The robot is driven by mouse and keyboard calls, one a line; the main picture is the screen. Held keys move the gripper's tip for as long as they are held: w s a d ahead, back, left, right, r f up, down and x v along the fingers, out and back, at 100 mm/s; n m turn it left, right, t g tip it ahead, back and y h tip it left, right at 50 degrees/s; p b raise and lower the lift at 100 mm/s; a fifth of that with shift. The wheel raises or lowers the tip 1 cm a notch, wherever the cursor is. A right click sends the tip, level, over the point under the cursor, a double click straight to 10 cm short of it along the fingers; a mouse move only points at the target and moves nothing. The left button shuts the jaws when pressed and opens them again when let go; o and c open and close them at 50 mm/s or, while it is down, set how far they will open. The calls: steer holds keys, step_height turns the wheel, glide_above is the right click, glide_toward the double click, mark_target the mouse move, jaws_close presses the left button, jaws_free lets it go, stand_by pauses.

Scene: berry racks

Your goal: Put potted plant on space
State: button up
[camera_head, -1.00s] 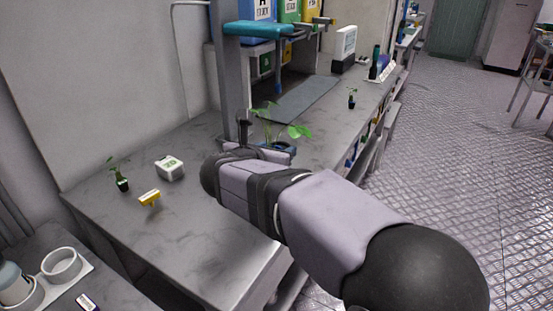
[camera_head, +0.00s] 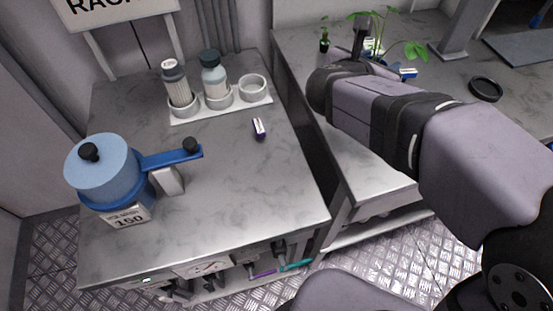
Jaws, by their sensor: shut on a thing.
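A leafy green potted plant (camera_head: 412,50) shows at the far end of my arm, above the right-hand grey table. My gripper (camera_head: 364,42) is shut on this potted plant. The arm's wrist hides most of its pot and the contact. A smaller potted plant (camera_head: 323,42) in a dark pot stands on the same table, left of my gripper. I cannot tell which spot is the space.
The left grey table (camera_head: 215,165) holds a white tray (camera_head: 196,112) with two bottles and an empty ring cup (camera_head: 253,86), a small marked block (camera_head: 259,129), and a blue pot (camera_head: 103,170). A gap separates the tables. A black dish (camera_head: 485,90) lies at right.

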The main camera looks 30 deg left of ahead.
steer(key=s+a+f+n+y+p, duration=0.2)
steer(key=s+a+f+n+y, duration=0.1)
steer(key=s+a, duration=0.55)
steer(key=s+a+f+n+y+p, duration=0.2)
steer(key=s+a+f, duration=0.1)
steer(key=s+a, duration=0.5)
steer(key=shift+w+d+f+m+h+b, duration=0.15)
steer(key=shift+w+d+f+m+h, duration=0.3)
steer(key=shift+f, duration=1.05)
steer(key=shift+w+d+f+m+h+b, duration=0.2)
steer(key=shift+d+f+m+h, duration=0.35)
steer(key=shift+f, duration=0.9)
steer(key=shift+w+d+f+m+h+b, duration=0.1)
steer(key=shift+w+d+f+m+h, duration=0.45)
steer(key=shift+f, duration=0.95)
steer(key=shift+s+a+f, duration=0.1)
steer(key=shift+s+a, duration=0.05)
steer(key=shift+a, duration=0.05)
steer(key=shift+f, duration=0.15)
steer(key=o, duration=1.1)
steer(key=shift+c, duration=0.2)
